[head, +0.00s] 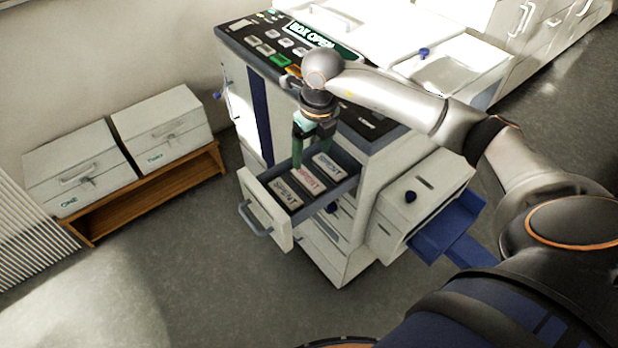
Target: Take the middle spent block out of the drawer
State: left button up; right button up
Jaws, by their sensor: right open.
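The drawer (265,212) is pulled out from the white cabinet. Three blocks lettered SPENT lie in it in a row. The middle block (308,179) has reddish lettering. The front block (285,195) and the back block (328,166) have dark lettering. My right gripper (312,152) points down over the drawer, with its green fingers apart and nothing seen between them. One finger reaches down by the left side of the drawer and overlaps it in the picture. I cannot tell how high the fingertips are above the middle block. My left gripper is out of view.
The cabinet's top panel (268,42) carries buttons and a sign reading BOX OPEN. A white box (424,190) with a dark knob and a blue tray (447,226) stand right of the drawer. Two white boxes sit on a wooden bench (152,193) at left. The floor before the drawer is clear.

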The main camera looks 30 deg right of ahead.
aim_at(308, 178)
jog(key=f, duration=0.6)
jog(key=w+f+p, duration=0.1)
jog(key=f, duration=0.2)
jog(key=shift+f, duration=0.25)
jog(key=shift+w, duration=0.1)
grip_shut()
